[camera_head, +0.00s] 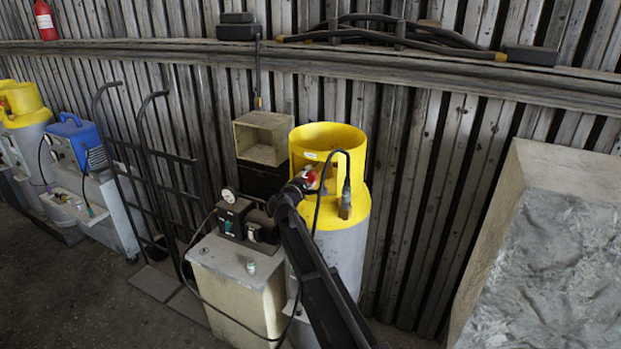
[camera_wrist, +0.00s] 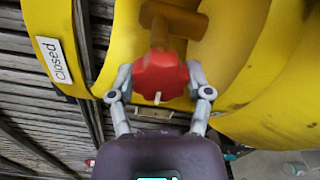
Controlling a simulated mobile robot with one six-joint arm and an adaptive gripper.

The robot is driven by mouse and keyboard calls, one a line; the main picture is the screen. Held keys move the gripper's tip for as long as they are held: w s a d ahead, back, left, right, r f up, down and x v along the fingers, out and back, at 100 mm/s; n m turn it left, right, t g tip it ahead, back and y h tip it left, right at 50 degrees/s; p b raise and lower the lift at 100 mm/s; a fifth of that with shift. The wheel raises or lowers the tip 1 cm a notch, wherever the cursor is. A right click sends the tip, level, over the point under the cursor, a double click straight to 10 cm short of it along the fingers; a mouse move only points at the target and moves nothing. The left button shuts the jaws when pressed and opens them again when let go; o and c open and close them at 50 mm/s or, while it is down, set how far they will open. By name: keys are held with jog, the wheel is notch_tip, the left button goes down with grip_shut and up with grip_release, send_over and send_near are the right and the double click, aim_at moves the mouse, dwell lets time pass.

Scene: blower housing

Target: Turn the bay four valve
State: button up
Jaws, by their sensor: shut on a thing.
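A red valve knob (camera_wrist: 160,76) sits on a brass-coloured stem (camera_wrist: 172,22) inside the yellow collar (camera_head: 340,145) of a grey cylinder. In the wrist view a white mark shows on the knob's lower edge, and a white label reading "closed" (camera_wrist: 54,60) is on the collar at the left. My gripper (camera_wrist: 162,88) has one finger on each side of the knob and is shut on it. In the head view my gripper (camera_head: 306,180) reaches to the collar's opening, and the knob (camera_head: 314,174) is partly hidden by it.
A black hose (camera_head: 349,170) hangs over the collar. A beige cabinet (camera_head: 235,275) with a gauge unit (camera_head: 232,212) stands left of the cylinder. A hand truck (camera_head: 150,160) and a blue machine (camera_head: 80,143) stand further left. A large pale block (camera_head: 555,230) is at the right.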

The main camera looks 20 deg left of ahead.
jog(key=shift+n, duration=1.2)
jog(key=o, duration=1.1)
jog(key=shift+w, duration=0.1)
jog(key=shift+o, duration=0.2)
jog(key=s, duration=1.2)
jog(key=shift+a, duration=0.45)
